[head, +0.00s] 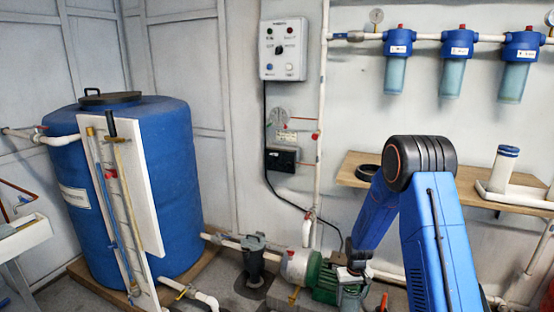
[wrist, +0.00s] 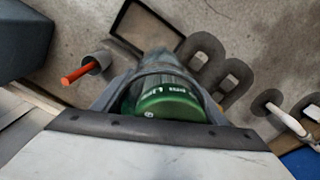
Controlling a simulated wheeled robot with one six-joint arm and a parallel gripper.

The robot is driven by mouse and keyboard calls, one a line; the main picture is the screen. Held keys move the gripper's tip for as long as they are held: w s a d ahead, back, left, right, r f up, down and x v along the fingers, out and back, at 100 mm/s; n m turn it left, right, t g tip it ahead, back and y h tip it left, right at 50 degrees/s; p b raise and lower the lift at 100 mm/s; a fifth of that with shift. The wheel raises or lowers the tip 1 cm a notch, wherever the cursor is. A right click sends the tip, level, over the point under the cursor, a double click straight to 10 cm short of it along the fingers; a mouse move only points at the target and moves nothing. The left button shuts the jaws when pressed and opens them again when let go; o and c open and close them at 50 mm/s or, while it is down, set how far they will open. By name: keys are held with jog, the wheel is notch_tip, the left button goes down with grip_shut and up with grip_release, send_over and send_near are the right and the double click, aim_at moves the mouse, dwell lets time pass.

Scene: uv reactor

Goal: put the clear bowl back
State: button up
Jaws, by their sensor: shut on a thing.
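My gripper (head: 356,262) is low over the floor, beside the green pump (head: 325,284). Its jaws are shut on a cylinder that I take to be the clear bowl (head: 352,294), which hangs below them, partly hidden by the gripper. In the wrist view my gripper (wrist: 165,84) has grey fingers on both sides of this bowl (wrist: 164,62). A green round end with white lettering faces the camera. Three blue-headed filters with pale bowls hang on the wall pipe: left (head: 396,62), middle (head: 455,62) and right (head: 517,65).
A wooden shelf (head: 355,160) carries a white cylinder (head: 502,168) behind my arm. A blue tank (head: 180,190) stands left. The wrist view shows an orange-red rod (wrist: 82,72) in a grey cup, dark rings (wrist: 236,82) on the floor and a white pipe (wrist: 288,122) at right.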

jog(key=shift+w+a+f+m, duration=0.1)
jog(key=shift+w+f+m, duration=0.1)
jog(key=shift+f, duration=0.65)
jog(key=shift+w+a+f+m, duration=0.1)
jog(key=shift+w+f+m, duration=0.1)
jog(key=shift+f, duration=0.6)
jog(key=shift+s+a, duration=0.1)
